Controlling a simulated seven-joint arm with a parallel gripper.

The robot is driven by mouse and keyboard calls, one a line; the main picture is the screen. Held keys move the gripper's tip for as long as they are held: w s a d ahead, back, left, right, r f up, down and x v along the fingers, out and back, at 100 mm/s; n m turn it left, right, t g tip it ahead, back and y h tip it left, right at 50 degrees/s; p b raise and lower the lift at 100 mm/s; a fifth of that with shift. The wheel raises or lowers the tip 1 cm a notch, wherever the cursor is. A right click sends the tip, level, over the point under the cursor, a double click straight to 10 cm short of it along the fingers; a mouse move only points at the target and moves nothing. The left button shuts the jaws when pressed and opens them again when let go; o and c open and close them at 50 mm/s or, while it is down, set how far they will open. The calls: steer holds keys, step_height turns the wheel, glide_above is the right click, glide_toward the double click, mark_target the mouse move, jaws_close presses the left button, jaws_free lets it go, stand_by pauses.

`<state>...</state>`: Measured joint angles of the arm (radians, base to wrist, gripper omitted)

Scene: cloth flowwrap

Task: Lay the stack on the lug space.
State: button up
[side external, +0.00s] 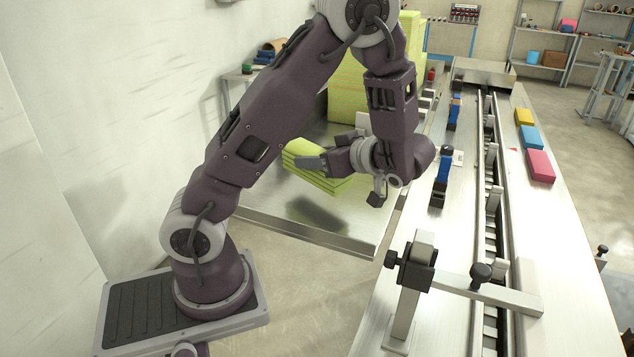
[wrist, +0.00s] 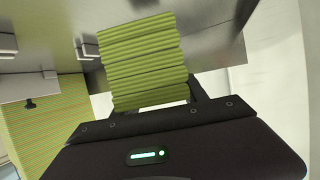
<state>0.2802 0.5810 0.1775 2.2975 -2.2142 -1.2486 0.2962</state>
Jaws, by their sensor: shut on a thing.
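A stack of folded yellow-green cloths with dark lines (side external: 308,166) is held over the metal table in the side view. It also fills the middle of the wrist view (wrist: 143,62). My gripper (side external: 322,166) is shut on the stack, and one dark finger lies along its side. A shadow on the table suggests the stack is raised. The lug conveyor (side external: 490,200) runs lengthwise to the right of my gripper, with upright lugs along its channel. Which gap is the lug space I cannot tell.
A tall pile of similar cloths (side external: 345,92) stands at the back of the metal table (side external: 270,215). Yellow, blue and pink blocks (side external: 541,166) sit on the conveyor's right deck. A post with a clamp and crossbar (side external: 415,265) stands at the near end. Blue-and-black blocks (side external: 442,178) line the channel's left side.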

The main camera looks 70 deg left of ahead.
step_height(320, 180, down, 5)
steer(key=shift+r, duration=0.15)
steer(key=o, duration=1.3)
steer(key=shift+o, duration=0.2)
